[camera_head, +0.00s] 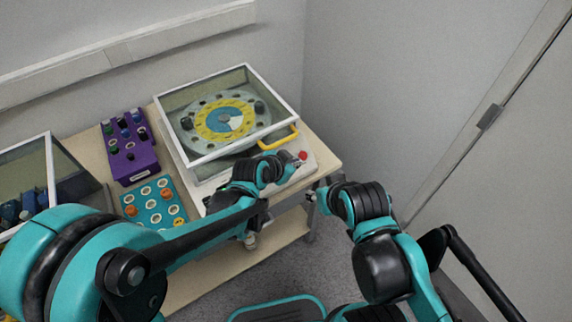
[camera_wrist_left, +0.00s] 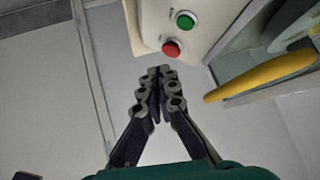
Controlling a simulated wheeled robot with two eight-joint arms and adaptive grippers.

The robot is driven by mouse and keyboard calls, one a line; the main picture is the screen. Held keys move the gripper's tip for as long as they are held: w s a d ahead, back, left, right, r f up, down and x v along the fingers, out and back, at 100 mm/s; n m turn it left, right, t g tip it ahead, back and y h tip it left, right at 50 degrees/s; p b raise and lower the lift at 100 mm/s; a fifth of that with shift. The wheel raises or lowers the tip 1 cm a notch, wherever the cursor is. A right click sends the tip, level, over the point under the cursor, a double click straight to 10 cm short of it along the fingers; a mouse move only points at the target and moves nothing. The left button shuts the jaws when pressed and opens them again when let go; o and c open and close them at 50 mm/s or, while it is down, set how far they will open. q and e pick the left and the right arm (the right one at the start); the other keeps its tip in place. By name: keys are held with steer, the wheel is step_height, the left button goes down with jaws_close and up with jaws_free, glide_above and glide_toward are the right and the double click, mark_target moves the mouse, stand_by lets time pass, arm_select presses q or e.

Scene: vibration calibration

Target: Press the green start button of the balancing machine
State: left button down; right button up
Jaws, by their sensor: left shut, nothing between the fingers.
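The balancing machine (camera_head: 183,156) stands on the table, with a clear cover over a disc and a yellow handle at its front. In the left wrist view, the green start button (camera_wrist_left: 185,20) is on the pale front panel (camera_wrist_left: 207,27), beside the red button (camera_wrist_left: 172,48). The red button also shows in the head view (camera_head: 303,155), where I cannot make out the green one. My left gripper (camera_wrist_left: 158,72) is shut and empty; in the picture its tips are just below the red button, with the green one farther up. My right gripper (camera_head: 312,195) is near the table's front right corner; its fingers are unclear.
A purple block (camera_head: 136,166) with knobs and a teal tray (camera_head: 146,193) with round pieces lie left of the machine. A glass-sided case (camera_head: 75,178) stands at the far left. The yellow handle (camera_wrist_left: 262,76) sticks out right of the buttons in the left wrist view.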

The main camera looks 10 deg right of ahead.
arm_select(q)
steer(key=shift+w+a+f+b, duration=0.3)
steer(key=shift+w+f+b, duration=0.4)
steer(key=shift+w+f, duration=0.2)
steer(key=shift+w+a+f+b, duration=0.3)
steer(key=shift+w+f+b, duration=0.45)
steer(key=shift+f, duration=0.25)
steer(key=shift+w+f, duration=0.1)
steer(key=shift+f, duration=0.05)
steer(key=shift+w+a+f, duration=0.15)
steer(key=shift+w, duration=0.05)
